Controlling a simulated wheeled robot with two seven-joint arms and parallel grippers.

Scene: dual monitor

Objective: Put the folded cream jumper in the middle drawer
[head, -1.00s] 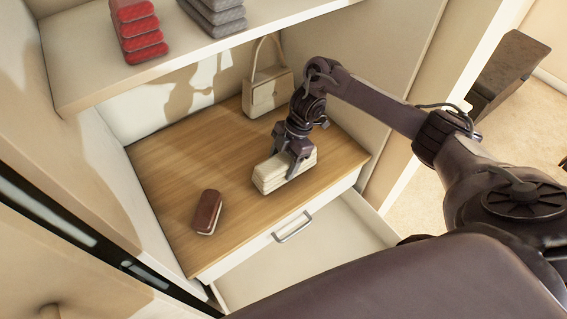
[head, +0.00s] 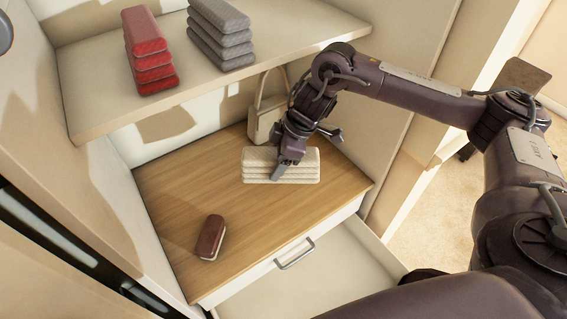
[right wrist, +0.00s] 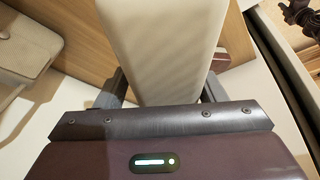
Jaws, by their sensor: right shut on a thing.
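The folded cream jumper (head: 300,172) is a layered pale block above the wooden top; a small gap under it is hard to judge. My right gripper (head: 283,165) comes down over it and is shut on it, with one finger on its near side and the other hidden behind. In the right wrist view the jumper (right wrist: 165,45) lies between the two fingers (right wrist: 165,88). The middle drawer (head: 335,268) is pulled out below the shut top drawer (head: 295,253), and its visible floor is bare. My left gripper does not show clearly in either view.
A brown wallet-like item (head: 211,238) lies at the front left of the wooden top (head: 180,200). A cream handbag (head: 262,122) stands at the back. Stacked red (head: 150,52) and grey (head: 220,38) folded items sit on the shelf (head: 95,118) overhead. Cabinet walls stand both sides.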

